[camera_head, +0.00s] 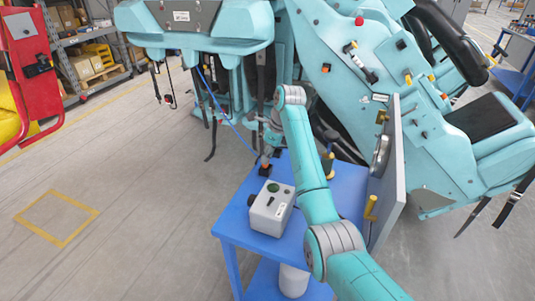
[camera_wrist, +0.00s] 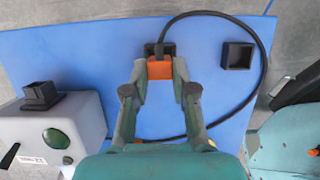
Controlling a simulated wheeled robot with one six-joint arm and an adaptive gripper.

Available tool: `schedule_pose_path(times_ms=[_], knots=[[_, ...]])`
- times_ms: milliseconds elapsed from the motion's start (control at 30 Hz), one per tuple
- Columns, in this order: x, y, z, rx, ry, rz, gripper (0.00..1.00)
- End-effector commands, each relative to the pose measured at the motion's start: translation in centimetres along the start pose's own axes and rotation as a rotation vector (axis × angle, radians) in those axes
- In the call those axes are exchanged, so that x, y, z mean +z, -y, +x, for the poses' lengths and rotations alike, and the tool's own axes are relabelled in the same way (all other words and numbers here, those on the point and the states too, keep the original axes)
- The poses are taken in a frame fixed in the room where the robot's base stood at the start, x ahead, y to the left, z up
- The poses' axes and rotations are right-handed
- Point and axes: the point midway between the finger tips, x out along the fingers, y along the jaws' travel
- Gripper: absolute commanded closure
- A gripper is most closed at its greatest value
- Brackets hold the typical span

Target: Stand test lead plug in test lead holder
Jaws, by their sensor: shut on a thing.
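The orange test lead plug (camera_wrist: 160,69) is between the fingertips of my gripper (camera_wrist: 159,74) in the wrist view, and my gripper is shut on it. A black square piece (camera_wrist: 151,49) shows just beyond the plug; I cannot tell whether the plug is seated in it. A black cable (camera_wrist: 265,62) loops right from the plug and back under my gripper. An empty black square holder (camera_wrist: 238,55) stands to the right, apart from the plug. In the head view the plug (camera_head: 265,161) is low over the blue table (camera_head: 235,222), near its far left edge.
A grey box (camera_head: 271,209) with a green button and a black socket (camera_wrist: 40,94) stands on the table, left of my gripper in the wrist view. An upright grey panel (camera_head: 391,185) borders the table's right side. A large teal ride seat assembly stands behind.

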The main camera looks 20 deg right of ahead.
Motion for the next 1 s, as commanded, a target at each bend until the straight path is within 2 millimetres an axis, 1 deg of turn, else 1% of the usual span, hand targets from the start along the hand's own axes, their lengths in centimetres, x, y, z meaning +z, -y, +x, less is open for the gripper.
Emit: schedule_pose_path(times_ms=[1000], knots=[[-0.5,0.0,1.5,0.001,-0.001,0.000,1.00]])
